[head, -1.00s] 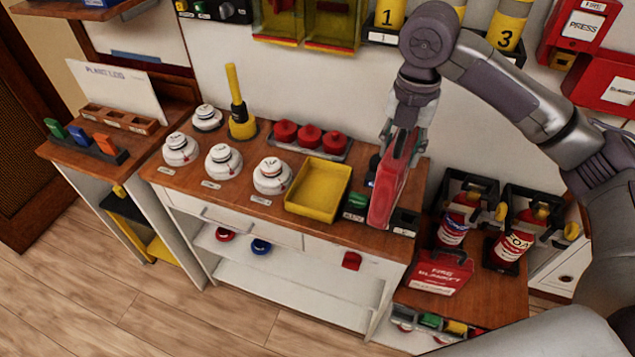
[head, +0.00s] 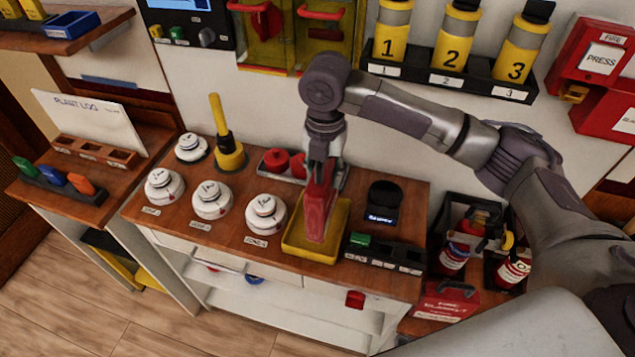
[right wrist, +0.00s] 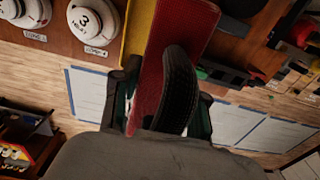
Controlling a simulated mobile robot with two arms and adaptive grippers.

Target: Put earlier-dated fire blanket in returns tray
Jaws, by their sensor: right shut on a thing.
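My right gripper (head: 322,168) is shut on a red fire blanket pack (head: 318,210), held upright on edge over the yellow tray (head: 296,243). The pack's lower end is within the tray's outline; I cannot tell whether it touches the tray floor. In the right wrist view the pack (right wrist: 180,40) sits between the fingers, with part of the yellow tray (right wrist: 137,35) behind it. A second red fire blanket pack (head: 447,303) lies on the lower bench at right, partly hidden by my arm. No date is readable on either pack. My left gripper is not in view.
White detectors (head: 211,199) stand left of the tray. Red domed parts (head: 276,161) in a rack are behind it. A black round device (head: 384,200) and a dark slotted holder (head: 385,252) are close on its right. Extinguishers (head: 453,257) stand farther right.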

